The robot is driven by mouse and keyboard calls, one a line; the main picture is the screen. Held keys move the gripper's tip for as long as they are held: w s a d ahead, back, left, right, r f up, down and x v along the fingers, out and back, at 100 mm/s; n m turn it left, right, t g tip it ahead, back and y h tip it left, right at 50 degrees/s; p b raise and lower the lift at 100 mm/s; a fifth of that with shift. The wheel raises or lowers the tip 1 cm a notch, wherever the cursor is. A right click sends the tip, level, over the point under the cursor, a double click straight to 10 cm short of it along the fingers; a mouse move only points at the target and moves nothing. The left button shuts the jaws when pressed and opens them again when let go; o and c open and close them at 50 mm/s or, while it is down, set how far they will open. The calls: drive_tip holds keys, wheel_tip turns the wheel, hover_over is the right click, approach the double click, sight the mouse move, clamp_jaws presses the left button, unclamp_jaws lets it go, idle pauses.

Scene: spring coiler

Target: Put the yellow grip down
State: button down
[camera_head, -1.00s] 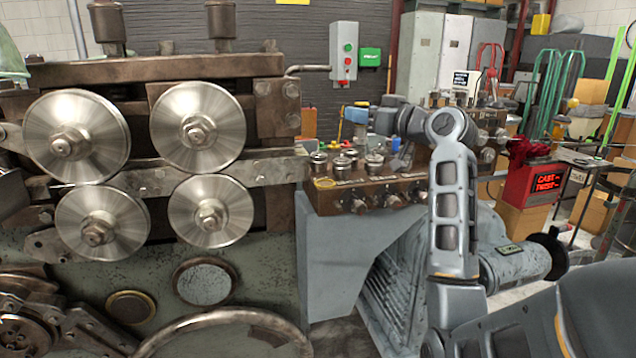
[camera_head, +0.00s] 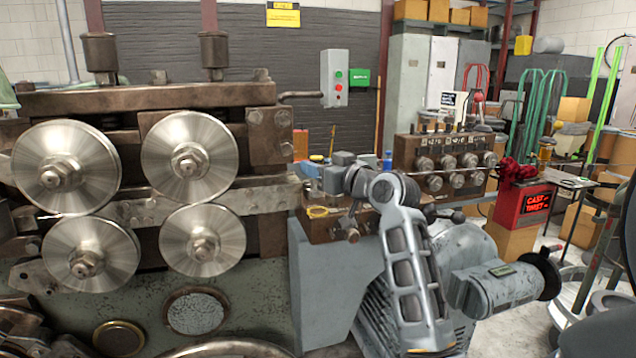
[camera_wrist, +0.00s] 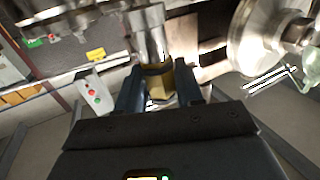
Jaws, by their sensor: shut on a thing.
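My gripper (camera_wrist: 160,90) is shut on the yellow grip (camera_wrist: 185,82), whose yellow-brown sides show between the two dark fingers in the wrist view. A bright metal cylinder (camera_wrist: 150,35) shows just beyond the fingertips; I cannot tell whether it touches the grip. In the head view my gripper (camera_head: 318,176) is over the left part of the brown block (camera_head: 330,231), close to the large rollers. The grip is mostly hidden there.
Large steel rollers (camera_head: 190,163) stand on the machine at left. A grey switch box (camera_head: 335,78) is on the wall behind. A brown block with several knobs (camera_head: 450,165) stands to the right. A red display box (camera_head: 525,204) is farther right.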

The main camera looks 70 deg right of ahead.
sight(318, 195)
drive_tip(key=shift+f, duration=1.95)
drive_tip(key=shift+f, duration=0.15)
drive_tip(key=c, duration=0.7)
unclamp_jaws()
drive_tip(key=shift+s+r, duration=0.1)
drive_tip(key=shift+r, duration=0.1)
drive_tip(key=b+v, duration=0.2)
drive_tip(key=v, duration=1)
